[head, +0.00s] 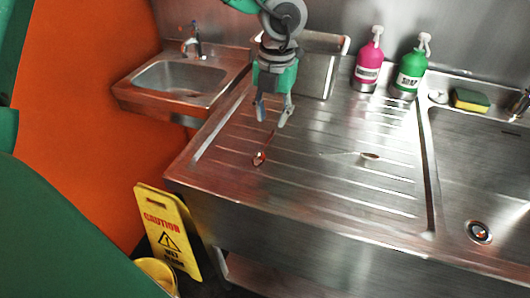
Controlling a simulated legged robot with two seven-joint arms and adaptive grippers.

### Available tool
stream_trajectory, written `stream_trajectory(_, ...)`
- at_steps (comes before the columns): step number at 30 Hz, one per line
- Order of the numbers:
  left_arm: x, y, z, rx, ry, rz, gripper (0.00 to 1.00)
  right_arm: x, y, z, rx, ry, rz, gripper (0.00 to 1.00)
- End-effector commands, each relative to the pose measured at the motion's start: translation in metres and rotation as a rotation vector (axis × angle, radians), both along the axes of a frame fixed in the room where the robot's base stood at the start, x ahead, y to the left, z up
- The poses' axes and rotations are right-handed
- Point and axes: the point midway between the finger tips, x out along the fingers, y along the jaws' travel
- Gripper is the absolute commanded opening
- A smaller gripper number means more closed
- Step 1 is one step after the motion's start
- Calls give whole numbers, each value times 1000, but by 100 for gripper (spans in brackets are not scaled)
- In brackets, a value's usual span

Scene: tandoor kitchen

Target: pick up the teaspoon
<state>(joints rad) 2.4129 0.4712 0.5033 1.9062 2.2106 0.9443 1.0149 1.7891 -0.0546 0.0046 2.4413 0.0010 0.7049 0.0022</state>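Two spoon-like things lie on the ribbed steel drainboard (310,190). One has a small shiny bowl with red glints (259,157) and a thin handle pointing up the picture, towards my gripper. The other spoon (370,156) lies further right, with a brownish bowl and a thin pale handle pointing left. I cannot tell for certain which is the teaspoon. My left gripper (273,113) points down with its two fingers apart and nothing between them. It appears above the board, just up the picture from the first spoon. My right gripper is not in view.
A pink bottle (369,63) and a green soap bottle (409,72) stand along the back, with a sponge (470,99) further right. A sink basin (480,170) lies right, a small hand basin (182,78) left. A yellow caution sign (168,230) stands on the floor.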

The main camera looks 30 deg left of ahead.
Motion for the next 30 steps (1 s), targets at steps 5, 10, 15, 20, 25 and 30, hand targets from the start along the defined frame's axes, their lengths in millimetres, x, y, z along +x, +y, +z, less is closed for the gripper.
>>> stream_trajectory(5, -1, 1, -17, 1, -2, -2, 30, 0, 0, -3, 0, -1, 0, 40)
stream_trajectory(10, -2, 3, -33, 1, 0, -2, 30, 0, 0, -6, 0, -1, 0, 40)
stream_trajectory(15, -3, 4, -60, 3, 1, -3, 30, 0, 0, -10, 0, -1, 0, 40)
stream_trajectory(20, -3, 5, -69, 0, -2, -1, 30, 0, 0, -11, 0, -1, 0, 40)
stream_trajectory(25, -4, 6, -69, -1, -2, -1, 30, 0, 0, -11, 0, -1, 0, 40)
stream_trajectory(30, -3, 6, -69, 0, -1, -2, 0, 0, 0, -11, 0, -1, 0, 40)
